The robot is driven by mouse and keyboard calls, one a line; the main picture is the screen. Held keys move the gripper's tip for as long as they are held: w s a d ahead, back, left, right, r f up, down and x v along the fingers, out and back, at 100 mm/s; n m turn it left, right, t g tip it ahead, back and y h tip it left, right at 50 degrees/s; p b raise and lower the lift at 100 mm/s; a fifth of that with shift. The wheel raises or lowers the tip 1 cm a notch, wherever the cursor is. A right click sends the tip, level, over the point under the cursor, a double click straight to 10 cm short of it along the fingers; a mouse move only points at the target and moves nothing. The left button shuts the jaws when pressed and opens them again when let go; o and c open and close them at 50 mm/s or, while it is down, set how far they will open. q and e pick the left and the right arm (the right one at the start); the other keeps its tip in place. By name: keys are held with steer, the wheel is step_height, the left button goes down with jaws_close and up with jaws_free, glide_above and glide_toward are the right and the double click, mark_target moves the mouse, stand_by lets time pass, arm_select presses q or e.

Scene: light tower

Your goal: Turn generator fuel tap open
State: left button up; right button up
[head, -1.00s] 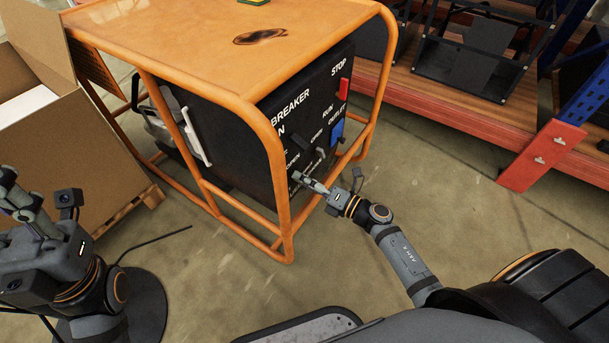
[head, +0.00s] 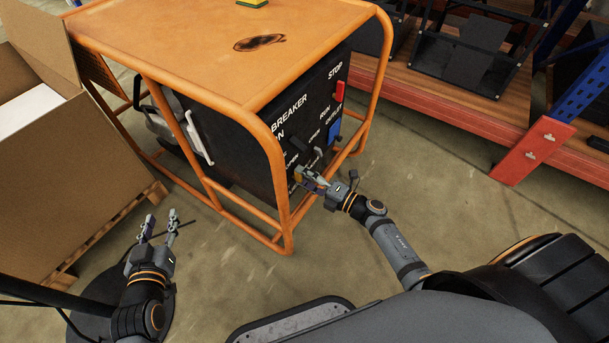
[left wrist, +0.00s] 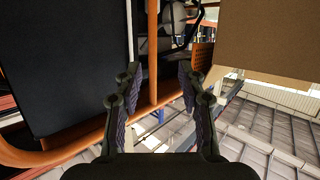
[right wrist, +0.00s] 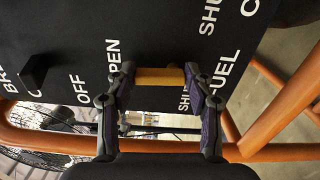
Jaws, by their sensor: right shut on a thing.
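The fuel tap is a small yellow bar (right wrist: 160,76) on the generator's black panel (head: 245,165), below the word FUEL in the panel's lettering. In the right wrist view, the words OPEN and SHUT show on either side of it. My right gripper (head: 306,176) is at the panel's lower front and is shut on the tap, one finger at each end of the bar, as the right wrist view (right wrist: 160,92) shows. My left gripper (head: 158,228) is open and empty, apart from the generator's frame; its spread fingers also show in the left wrist view (left wrist: 155,85).
An orange tube frame (head: 280,195) surrounds the generator, close to my right gripper. The panel also has a red STOP switch (head: 340,91) and a blue outlet (head: 334,131). A cardboard box (head: 75,180) stands at left, shelving (head: 460,110) at right.

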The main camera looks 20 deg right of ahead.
arm_select(q)
steer(key=s+f+g, duration=0.4)
steer(key=s+f, duration=0.1)
steer(key=f, duration=0.4)
steer(key=shift+s+d+g+p, duration=0.3)
steer(key=shift+s+g+p, duration=0.1)
steer(key=shift+p, duration=0.05)
arm_select(e)
steer(key=shift+d+m, duration=0.1)
steer(key=shift+m, duration=0.5)
steer(key=o, duration=1.2)
steer(key=shift+c, duration=0.2)
steer(key=v, duration=1.2)
